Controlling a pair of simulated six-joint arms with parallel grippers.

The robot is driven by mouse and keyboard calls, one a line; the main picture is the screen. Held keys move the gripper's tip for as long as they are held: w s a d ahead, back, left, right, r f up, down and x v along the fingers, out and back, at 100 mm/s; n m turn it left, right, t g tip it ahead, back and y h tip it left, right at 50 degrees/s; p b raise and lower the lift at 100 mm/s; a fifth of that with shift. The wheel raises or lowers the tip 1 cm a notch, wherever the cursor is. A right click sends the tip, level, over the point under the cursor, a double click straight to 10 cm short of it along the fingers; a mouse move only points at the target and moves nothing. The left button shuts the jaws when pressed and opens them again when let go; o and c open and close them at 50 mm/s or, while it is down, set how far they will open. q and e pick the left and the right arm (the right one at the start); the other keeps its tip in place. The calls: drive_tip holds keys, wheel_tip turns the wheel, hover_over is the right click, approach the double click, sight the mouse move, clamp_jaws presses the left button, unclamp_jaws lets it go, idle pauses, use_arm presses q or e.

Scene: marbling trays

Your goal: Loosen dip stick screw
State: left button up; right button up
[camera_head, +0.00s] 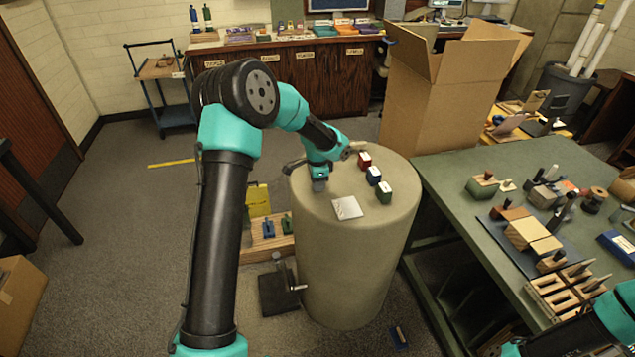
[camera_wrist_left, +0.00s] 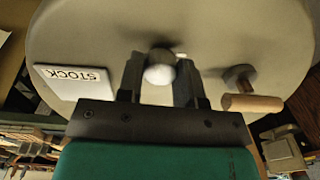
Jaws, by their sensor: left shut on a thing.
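My left gripper (camera_head: 320,186) reaches down to the top of the pale drum (camera_head: 352,270), near its left side. In the left wrist view its two dark fingers (camera_wrist_left: 157,78) are shut on a small pale round-headed knob (camera_wrist_left: 160,73), with a dark patch just behind it. I cannot tell whether this knob is the dip stick screw. The knob is hidden behind the gripper in the head view. A wooden handle with a dark round mount (camera_wrist_left: 250,103) is to the right of the fingers, apart from them. My right arm enters at the lower right; its fingertips are not visible.
A white card marked STOCK (camera_head: 347,208) lies on the drum, also seen in the left wrist view (camera_wrist_left: 62,83). A cluttered green table (camera_head: 455,185) and an open carton (camera_head: 440,100) flank the drum.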

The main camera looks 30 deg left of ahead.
use_arm(q)
drive_tip(key=n, duration=0.4)
drive_tip(key=shift+n, duration=0.4)
drive_tip(key=n, duration=0.3)
drive_tip(key=shift+n, duration=0.3)
drive_tip(key=n, duration=1)
drive_tip(key=shift+n, duration=0.4)
drive_tip(key=n, duration=0.4)
drive_tip(key=shift+n, duration=0.3)
drive_tip(key=n, duration=0.3)
drive_tip(key=shift+n, duration=2.2)
